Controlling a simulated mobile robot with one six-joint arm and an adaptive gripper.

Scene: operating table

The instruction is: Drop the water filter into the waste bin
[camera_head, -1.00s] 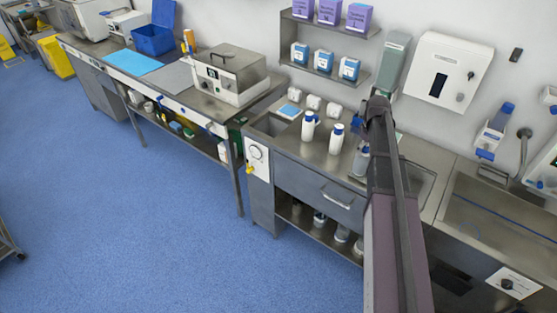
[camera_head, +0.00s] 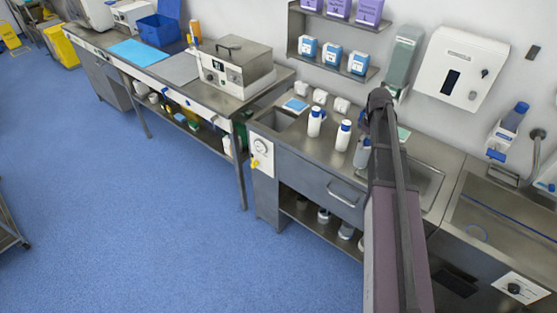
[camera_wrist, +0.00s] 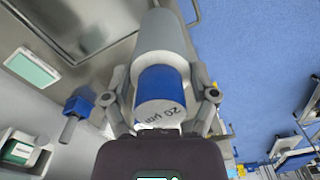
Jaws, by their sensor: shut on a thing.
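The water filter (camera_wrist: 163,82) is a white cylinder with a blue band and "20 µm" printed on its near end. It shows in the wrist view. My gripper (camera_wrist: 164,92) is shut on it, with one finger on each side of the blue part. In the head view my arm hides the gripper and the filter. I see no clearly identifiable waste bin; a yellow container (camera_head: 61,46) stands on the floor at the far left of the head view.
A steel counter (camera_head: 300,146) with white bottles (camera_head: 315,122) and a sink (camera_head: 500,215) lies beyond my arm. A longer bench with a steel box (camera_head: 235,65) and blue bin (camera_head: 158,30) runs left. A trolley edge (camera_head: 8,235) shows at left. The blue floor between is clear.

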